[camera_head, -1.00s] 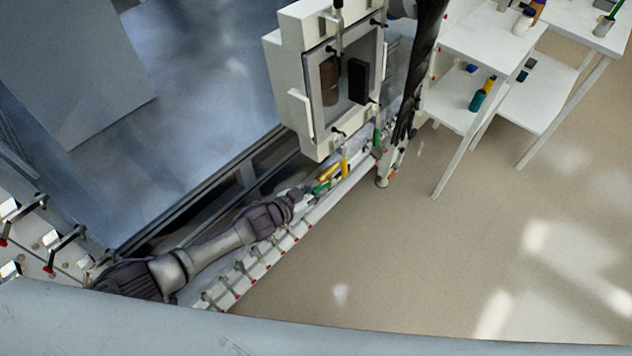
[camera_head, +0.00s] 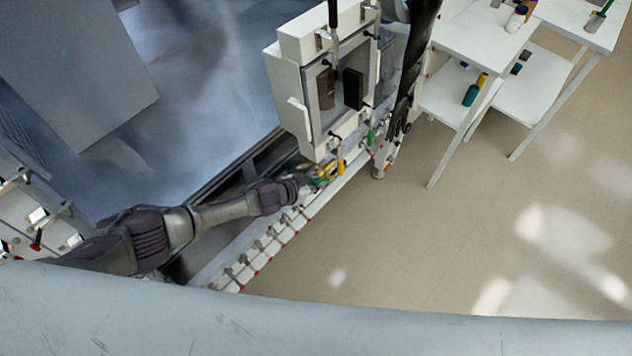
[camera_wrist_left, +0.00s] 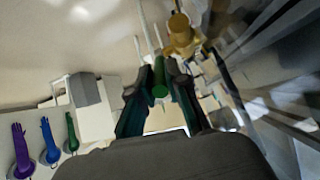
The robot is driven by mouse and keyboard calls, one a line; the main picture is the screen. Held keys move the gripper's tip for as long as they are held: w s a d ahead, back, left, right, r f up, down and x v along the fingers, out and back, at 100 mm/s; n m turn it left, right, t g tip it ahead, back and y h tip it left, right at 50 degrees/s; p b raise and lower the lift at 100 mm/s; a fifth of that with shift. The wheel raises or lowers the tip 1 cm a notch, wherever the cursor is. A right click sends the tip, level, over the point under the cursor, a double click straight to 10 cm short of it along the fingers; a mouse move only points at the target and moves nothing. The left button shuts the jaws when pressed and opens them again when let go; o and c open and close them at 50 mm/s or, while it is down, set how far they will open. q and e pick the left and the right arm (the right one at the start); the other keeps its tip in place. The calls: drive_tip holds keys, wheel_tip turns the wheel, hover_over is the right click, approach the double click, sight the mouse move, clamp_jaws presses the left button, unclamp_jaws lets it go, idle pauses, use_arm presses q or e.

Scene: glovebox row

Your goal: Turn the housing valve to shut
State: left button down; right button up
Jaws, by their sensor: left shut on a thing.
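The housing valve shows in the left wrist view as a brass-yellow body (camera_wrist_left: 180,37) with a green handle (camera_wrist_left: 160,80) in front of it. My left gripper (camera_wrist_left: 160,92) has its dark fingers on either side of the green handle and is shut on it. In the head view my left gripper (camera_head: 308,180) reaches from the left to the small green and yellow parts below the white box. The gripper partly hides the valve there, and the handle's exact angle cannot be told. My right gripper is not in view.
A white box with a window (camera_head: 322,85) stands just above the valve. A long black glove-like shape (camera_head: 410,75) hangs beside it. White tables (camera_head: 465,45) are at right; floor between is clear.

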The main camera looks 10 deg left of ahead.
use_arm(q)
drive_tip(key=c, duration=1.4)
unclamp_jaws()
drive_tip(key=shift+a, duration=0.1)
drive_tip(key=shift+f, duration=0.15)
wheel_tip(320, 180, down, 5)
drive_tip(key=s+t+h+b, duration=0.25)
drive_tip(key=t+b, duration=0.35)
drive_tip(key=b, duration=1.3)
drive_tip(key=s+a+n, duration=0.1)
drive_tip(key=s+a, duration=0.7)
drive_tip(key=s, duration=0.2)
drive_tip(key=s+a+f+n+g+y, duration=0.1)
drive_tip(key=s+a+f+g+y, duration=0.1)
drive_tip(key=f, duration=0.3)
drive_tip(key=s+a+f+n+g+y+p, duration=0.1)
drive_tip(key=s+a+f+n+g+y, duration=0.1)
drive_tip(key=f, duration=0.3)
drive_tip(key=s+a+f+n+g+y+p, duration=0.1)
drive_tip(key=s+a+f+g+y, duration=0.1)
drive_tip(key=s+f+y, duration=0.2)
drive_tip(key=shift+a+f+n+y, duration=0.2)
drive_tip(key=shift+f+n+y, duration=0.1)
drive_tip(key=shift+f, duration=0.2)
